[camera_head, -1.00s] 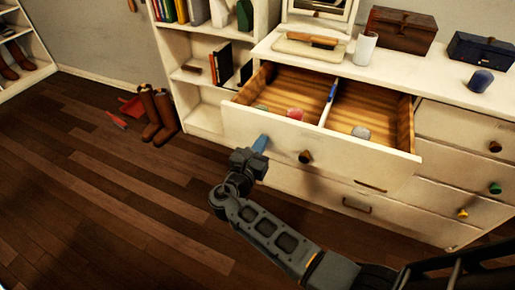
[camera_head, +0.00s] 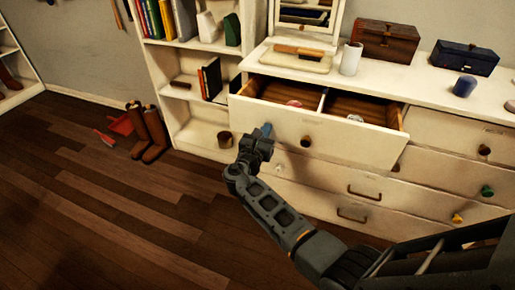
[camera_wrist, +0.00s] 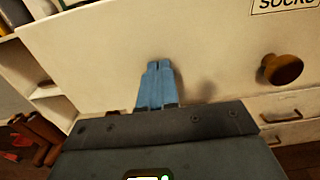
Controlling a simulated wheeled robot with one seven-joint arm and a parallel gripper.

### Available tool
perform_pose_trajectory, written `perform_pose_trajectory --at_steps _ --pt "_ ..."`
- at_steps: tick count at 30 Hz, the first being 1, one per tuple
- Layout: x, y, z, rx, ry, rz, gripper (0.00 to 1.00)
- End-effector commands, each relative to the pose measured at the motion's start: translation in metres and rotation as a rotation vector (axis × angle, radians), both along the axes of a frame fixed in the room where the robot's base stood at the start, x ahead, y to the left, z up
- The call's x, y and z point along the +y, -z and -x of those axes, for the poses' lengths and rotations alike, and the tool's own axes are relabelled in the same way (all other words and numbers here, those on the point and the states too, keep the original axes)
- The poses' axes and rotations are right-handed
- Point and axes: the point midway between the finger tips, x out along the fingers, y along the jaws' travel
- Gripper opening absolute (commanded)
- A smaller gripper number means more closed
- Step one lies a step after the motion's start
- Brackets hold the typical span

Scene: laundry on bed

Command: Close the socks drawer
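The socks drawer (camera_head: 350,138) is the wide top-left drawer of the white dresser, and it is partly pulled out. Its inside shows a divider and a few small rolled items. In the wrist view its white front (camera_wrist: 215,60) fills most of the picture, with a "SOCKS" label (camera_wrist: 285,3) at the top right and a round brown knob (camera_wrist: 282,69). My gripper (camera_head: 266,130) is at the left part of the drawer front. Its blue fingers (camera_wrist: 158,84) are together with nothing seen between them, and their tips are at or very near the front, left of the knob.
A white bookshelf (camera_head: 190,90) stands directly left of the dresser. Brown boots (camera_head: 147,130) and a red dustpan (camera_head: 121,124) are on the floor further left. A white cup (camera_head: 351,58) and boxes (camera_head: 390,33) stand on the dresser top. The wooden floor in front is clear.

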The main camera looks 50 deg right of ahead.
Motion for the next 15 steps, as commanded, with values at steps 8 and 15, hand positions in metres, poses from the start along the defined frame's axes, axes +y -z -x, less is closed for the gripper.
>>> perform_pose_trajectory --at_steps 8,15 --pt "-0.076 0.004 -0.026 -0.004 0.005 0.002 0.00" --pt "-0.128 0.004 -0.045 -0.003 0.003 0.001 0.00"
